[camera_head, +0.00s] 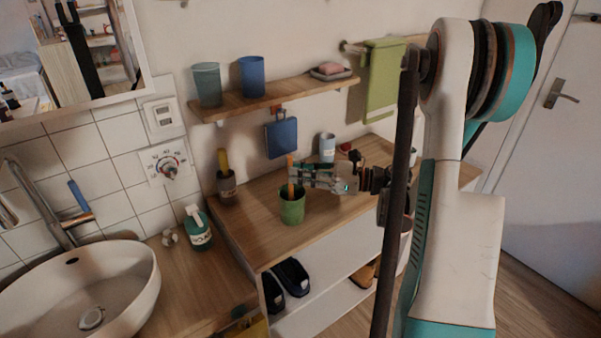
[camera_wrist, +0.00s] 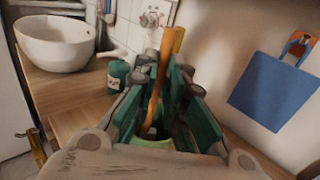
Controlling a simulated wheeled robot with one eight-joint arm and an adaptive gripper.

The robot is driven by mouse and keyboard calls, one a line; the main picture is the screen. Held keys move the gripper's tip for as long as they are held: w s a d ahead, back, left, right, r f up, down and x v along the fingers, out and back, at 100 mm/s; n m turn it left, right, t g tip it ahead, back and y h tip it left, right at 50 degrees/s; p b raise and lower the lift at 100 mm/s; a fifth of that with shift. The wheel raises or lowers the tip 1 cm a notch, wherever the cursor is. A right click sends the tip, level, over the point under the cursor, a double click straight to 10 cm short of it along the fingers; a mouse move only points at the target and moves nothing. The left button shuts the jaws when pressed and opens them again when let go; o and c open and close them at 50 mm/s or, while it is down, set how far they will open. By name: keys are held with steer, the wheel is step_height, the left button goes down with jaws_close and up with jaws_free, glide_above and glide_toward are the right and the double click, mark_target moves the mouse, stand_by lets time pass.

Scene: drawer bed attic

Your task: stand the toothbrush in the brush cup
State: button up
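The orange toothbrush (camera_head: 290,170) stands steeply, slightly tilted, with its lower end inside the green brush cup (camera_head: 292,210). The cup is upright on the wooden shelf top. My gripper (camera_head: 294,174) reaches in from the right just above the cup rim, its fingers on either side of the toothbrush. In the wrist view the toothbrush (camera_wrist: 162,80) rises between the two fingers (camera_wrist: 163,75), leaning toward the right one. A narrow gap shows at the left finger, so the gripper looks slightly open. The cup's rim (camera_wrist: 152,144) shows below, and the toothbrush's lower end is hidden in it.
A brown cup with a yellow-handled item (camera_head: 226,185) stands behind left. A pale blue cup (camera_head: 327,147) stands behind right. A soap bottle (camera_head: 198,228) and a sink (camera_head: 85,290) are at left.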

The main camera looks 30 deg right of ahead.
steer(key=o, duration=0.5)
steer(key=shift+c, duration=0.2)
steer(key=v, duration=1.2)
steer(key=shift+a, duration=0.15)
